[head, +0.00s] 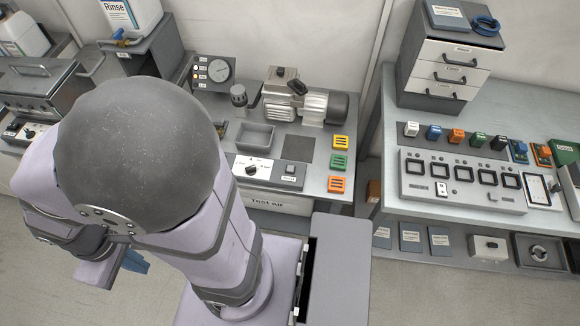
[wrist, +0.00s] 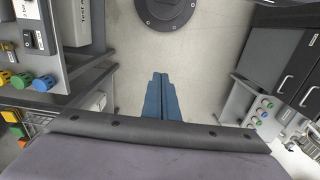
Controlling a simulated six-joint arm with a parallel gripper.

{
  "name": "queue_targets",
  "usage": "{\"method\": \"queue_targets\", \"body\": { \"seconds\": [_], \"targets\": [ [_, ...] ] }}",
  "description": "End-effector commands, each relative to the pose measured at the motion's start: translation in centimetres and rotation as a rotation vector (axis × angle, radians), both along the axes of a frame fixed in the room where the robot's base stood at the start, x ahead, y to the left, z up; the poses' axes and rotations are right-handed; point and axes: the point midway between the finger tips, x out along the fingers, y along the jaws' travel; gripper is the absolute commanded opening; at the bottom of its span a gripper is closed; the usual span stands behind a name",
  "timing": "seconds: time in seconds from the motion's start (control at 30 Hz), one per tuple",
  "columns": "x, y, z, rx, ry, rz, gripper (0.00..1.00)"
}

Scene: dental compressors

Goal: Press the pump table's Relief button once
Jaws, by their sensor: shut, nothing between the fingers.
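The table with the pump (head: 310,105) stands in the middle of the head view, with "Test air" on its front. A low control panel (head: 270,172) near its front edge carries a black knob (head: 251,170) and a small dark button (head: 291,169) with a label too small to read. I cannot confirm that this is the Relief button. My gripper (wrist: 160,78) shows blue fingers, shut and empty, over bare floor in the wrist view. In the head view its blue fingers (head: 135,262) show low on the left, apart from the table, partly hidden by my arm.
A gauge box (head: 213,72), a grey tray (head: 256,135) and coloured blocks (head: 338,162) share the pump table. A right-hand bench (head: 480,95) holds a panel (head: 460,180) and drawers. In the wrist view, furniture flanks open floor (wrist: 205,75).

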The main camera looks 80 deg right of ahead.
Motion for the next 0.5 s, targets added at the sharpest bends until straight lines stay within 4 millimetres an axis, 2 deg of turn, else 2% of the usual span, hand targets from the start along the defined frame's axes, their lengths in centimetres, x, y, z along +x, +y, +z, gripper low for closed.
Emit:
{"method": "queue_targets", "body": {
  "seconds": [0.33,0.5],
  "targets": [
    [0.2,-0.2,0.0,0.003,-0.004,-0.022,0.00],
    [1.7,-1.4,-0.3,0.018,-0.036,-0.149,0.00]
  ]
}}
